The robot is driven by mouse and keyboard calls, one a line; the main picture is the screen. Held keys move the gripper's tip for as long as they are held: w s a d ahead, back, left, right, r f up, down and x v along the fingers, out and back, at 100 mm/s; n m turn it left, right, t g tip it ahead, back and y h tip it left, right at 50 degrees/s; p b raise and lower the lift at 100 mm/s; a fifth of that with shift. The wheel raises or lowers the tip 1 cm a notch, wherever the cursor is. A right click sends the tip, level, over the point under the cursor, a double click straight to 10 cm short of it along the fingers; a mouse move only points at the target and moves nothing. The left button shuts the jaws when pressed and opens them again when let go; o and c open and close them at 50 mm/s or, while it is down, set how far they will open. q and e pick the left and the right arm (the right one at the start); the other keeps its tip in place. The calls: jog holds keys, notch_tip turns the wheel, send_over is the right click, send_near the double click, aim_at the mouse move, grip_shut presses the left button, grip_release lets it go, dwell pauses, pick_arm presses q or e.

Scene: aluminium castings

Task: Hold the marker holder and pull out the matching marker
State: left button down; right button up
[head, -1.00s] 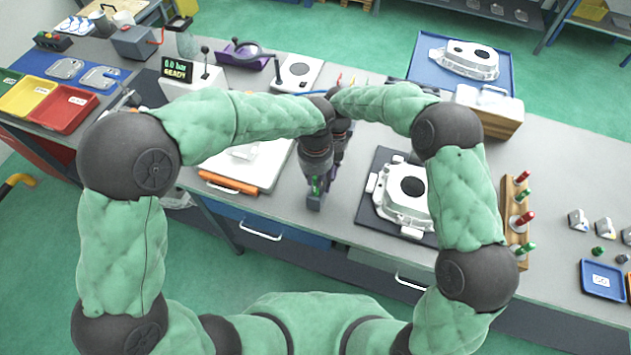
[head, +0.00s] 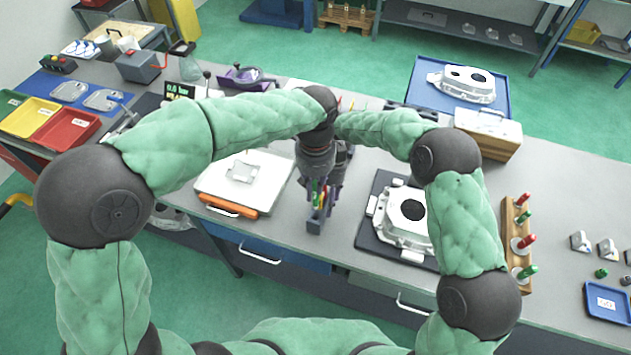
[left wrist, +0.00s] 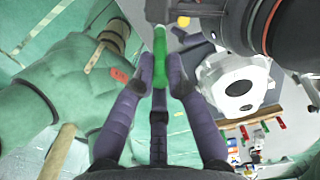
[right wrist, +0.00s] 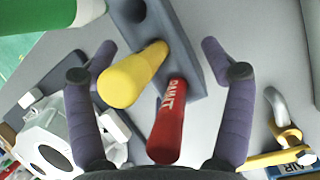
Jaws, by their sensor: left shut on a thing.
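The grey marker holder (head: 315,225) stands on the bench near its front edge. In the right wrist view the holder (right wrist: 185,45) carries a yellow marker (right wrist: 130,78) and a red marker (right wrist: 169,125) lettered PAINT, and an open hole shows at its far end. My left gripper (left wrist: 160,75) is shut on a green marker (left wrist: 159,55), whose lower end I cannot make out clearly. A large green and white shape at the right wrist view's top left looks like this marker. My right gripper (right wrist: 158,55) is open, its fingers on either side of the holder.
A white casting (head: 403,215) on a dark mat lies right of the holder, with a wooden rack (head: 516,240) of red and green pieces beyond. Bare bench lies between scale and holder.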

jog(key=shift+r, duration=0.1)
jog(key=v, duration=1.2)
